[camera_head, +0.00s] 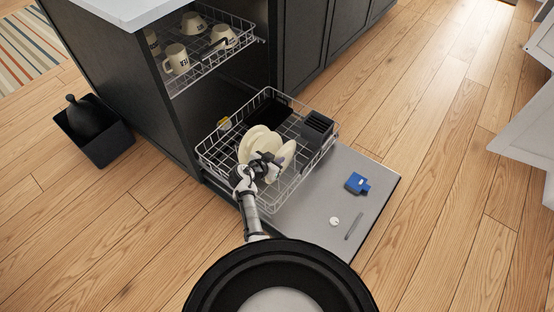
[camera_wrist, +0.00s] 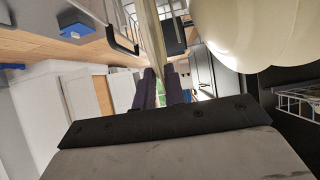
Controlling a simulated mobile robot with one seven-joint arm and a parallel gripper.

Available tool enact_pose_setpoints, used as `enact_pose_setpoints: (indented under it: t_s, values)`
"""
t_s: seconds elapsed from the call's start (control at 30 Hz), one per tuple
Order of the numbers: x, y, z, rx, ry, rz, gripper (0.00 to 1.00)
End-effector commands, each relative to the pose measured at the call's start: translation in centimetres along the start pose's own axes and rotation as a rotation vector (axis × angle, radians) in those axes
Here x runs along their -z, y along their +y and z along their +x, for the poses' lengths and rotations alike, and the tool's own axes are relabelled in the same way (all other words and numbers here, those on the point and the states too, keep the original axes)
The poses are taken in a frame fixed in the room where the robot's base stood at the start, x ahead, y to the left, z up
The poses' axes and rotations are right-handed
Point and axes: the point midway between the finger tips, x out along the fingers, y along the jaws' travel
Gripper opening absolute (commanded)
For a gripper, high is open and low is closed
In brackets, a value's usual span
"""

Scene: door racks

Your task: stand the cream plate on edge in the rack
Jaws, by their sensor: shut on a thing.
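My gripper (camera_head: 264,168) is over the front part of the lower dishwasher rack (camera_head: 208,158). It is shut on the cream plate (camera_wrist: 152,38), which shows edge-on between the dark fingers in the wrist view (camera_wrist: 162,88). In the head view the held plate (camera_head: 288,153) appears to be the rightmost one, tilted near upright, partly hidden by my gripper. More cream plates (camera_head: 257,135) stand on edge to its left in the rack, close together. One of them (camera_wrist: 250,30) fills the upper right of the wrist view. Whether the held plate's lower edge touches the rack is hidden.
The open dishwasher door (camera_head: 320,215) carries a blue item (camera_head: 357,183), a white round piece (camera_head: 334,221) and a thin grey utensil (camera_head: 354,226). A dark cutlery basket (camera_head: 318,127) is at the rack's right. Several mugs (camera_head: 176,58) sit in the upper rack.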

Motion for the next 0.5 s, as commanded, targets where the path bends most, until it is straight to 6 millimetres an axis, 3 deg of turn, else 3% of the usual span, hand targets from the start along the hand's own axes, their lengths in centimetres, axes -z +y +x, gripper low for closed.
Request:
enact_pose_setpoints:
  t_s: [0.27, 0.3, 0.5]
  values:
    - [0.07, -0.06, 0.0, 0.001, 0.002, 0.001, 0.0]
    - [0.07, -0.05, 0.01, 0.001, 0.002, 0.001, 0.15]
    - [0.01, -0.04, 0.02, 0.001, 0.001, 0.0, 0.37]
